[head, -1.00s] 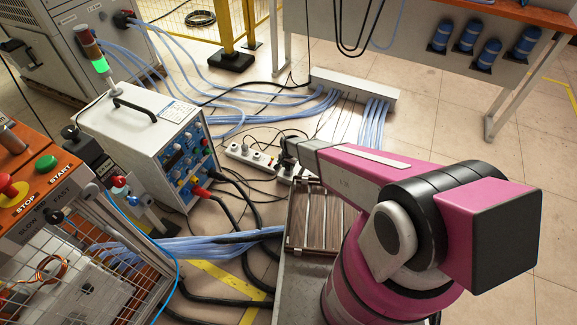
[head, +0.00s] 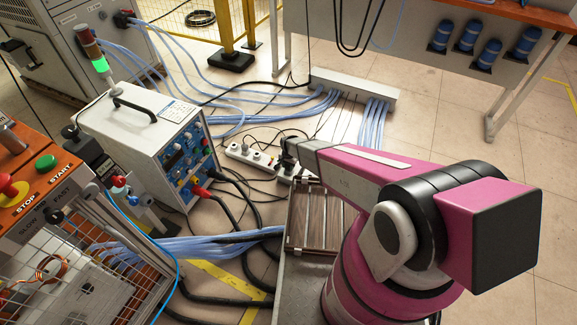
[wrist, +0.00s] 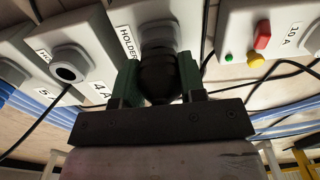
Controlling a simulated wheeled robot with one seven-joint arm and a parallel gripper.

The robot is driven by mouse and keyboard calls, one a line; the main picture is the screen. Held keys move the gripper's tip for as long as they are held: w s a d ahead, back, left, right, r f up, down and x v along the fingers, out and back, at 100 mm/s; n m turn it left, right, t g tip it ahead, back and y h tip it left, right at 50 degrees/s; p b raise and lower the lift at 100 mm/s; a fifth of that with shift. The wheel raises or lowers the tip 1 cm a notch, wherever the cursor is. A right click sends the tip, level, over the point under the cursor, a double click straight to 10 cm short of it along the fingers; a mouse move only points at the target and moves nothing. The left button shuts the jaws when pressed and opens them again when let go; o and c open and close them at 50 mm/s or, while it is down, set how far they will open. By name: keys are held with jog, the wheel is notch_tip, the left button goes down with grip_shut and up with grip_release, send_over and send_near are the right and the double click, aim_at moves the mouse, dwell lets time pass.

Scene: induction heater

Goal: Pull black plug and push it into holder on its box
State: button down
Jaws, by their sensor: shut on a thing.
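In the wrist view my gripper (wrist: 156,86) is shut on the black plug (wrist: 158,72), with one dark green finger on each side of it. The plug's far end meets a round grey holder (wrist: 158,36) on a light box (wrist: 125,22) labelled "HOLDER". I cannot tell how deep the plug sits in it. Left of it is a box with a round dark-holed socket (wrist: 66,72), labelled "4 A". In the head view my arm's dark end (head: 288,147) is over the white socket boxes on the floor; the fingers and plug are not clear there.
A box with red and yellow buttons (wrist: 262,34) stands right of the holder box. Black cables run on the floor around the boxes. A white power unit (head: 140,140) stands left of my arm, and a slatted wooden crate (head: 318,215) is below it. Floor at right is clear.

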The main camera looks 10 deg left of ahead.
jog(key=shift+f, duration=0.5)
jog(key=c, duration=0.6)
grip_release()
notch_tip(320, 180, up, 11)
jog(key=shift+f, duration=0.1)
